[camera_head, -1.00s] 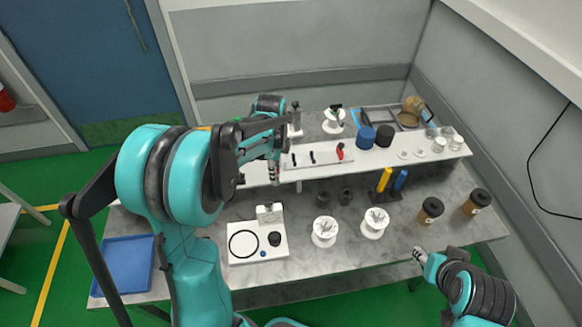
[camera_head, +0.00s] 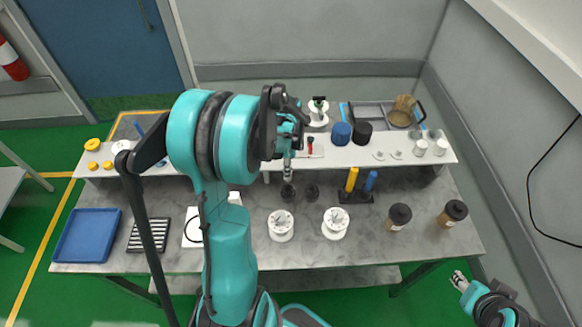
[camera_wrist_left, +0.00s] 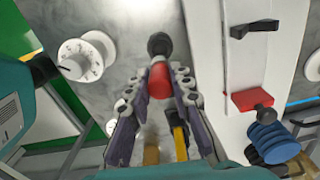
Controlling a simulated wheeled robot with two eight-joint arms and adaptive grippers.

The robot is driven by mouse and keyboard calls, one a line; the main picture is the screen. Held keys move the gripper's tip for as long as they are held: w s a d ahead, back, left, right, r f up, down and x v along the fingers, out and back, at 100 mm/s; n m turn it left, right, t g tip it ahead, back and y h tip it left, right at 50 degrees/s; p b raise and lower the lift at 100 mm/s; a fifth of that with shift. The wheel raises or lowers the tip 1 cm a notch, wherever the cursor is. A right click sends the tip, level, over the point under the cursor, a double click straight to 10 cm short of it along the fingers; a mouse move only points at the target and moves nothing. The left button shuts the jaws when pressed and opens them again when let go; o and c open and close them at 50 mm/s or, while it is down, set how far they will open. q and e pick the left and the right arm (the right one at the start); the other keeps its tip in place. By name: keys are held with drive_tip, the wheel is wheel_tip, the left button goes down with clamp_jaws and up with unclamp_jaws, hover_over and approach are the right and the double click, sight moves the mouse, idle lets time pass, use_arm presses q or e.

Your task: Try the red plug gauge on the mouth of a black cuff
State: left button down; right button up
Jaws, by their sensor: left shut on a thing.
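My left gripper (camera_head: 288,172) reaches down over the table in the head view, beside the raised shelf. In the left wrist view my left gripper (camera_wrist_left: 159,95) is shut on the red plug gauge (camera_wrist_left: 159,80), whose rounded red part shows between the fingers. A black cuff (camera_wrist_left: 160,44) lies just beyond the gauge; I cannot tell whether they touch.
A stand with yellow (camera_head: 352,180) and blue (camera_head: 371,181) handles is to the right. Another red piece (camera_head: 310,146) lies on the shelf. Brown jars (camera_head: 398,216) (camera_head: 453,213) stand at right; a blue tray (camera_head: 87,235) at left.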

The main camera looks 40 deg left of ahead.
use_arm(q)
drive_tip(key=shift+f+b, duration=2.8)
drive_tip(key=shift+f, duration=0.25)
drive_tip(key=shift+f+b, duration=1.25)
drive_tip(key=shift+b, duration=0.05)
idle(1.7)
drive_tip(key=shift+r, duration=0.2)
idle(0.7)
drive_tip(key=shift+r+p, duration=2.55)
drive_tip(key=shift+r, duration=0.8)
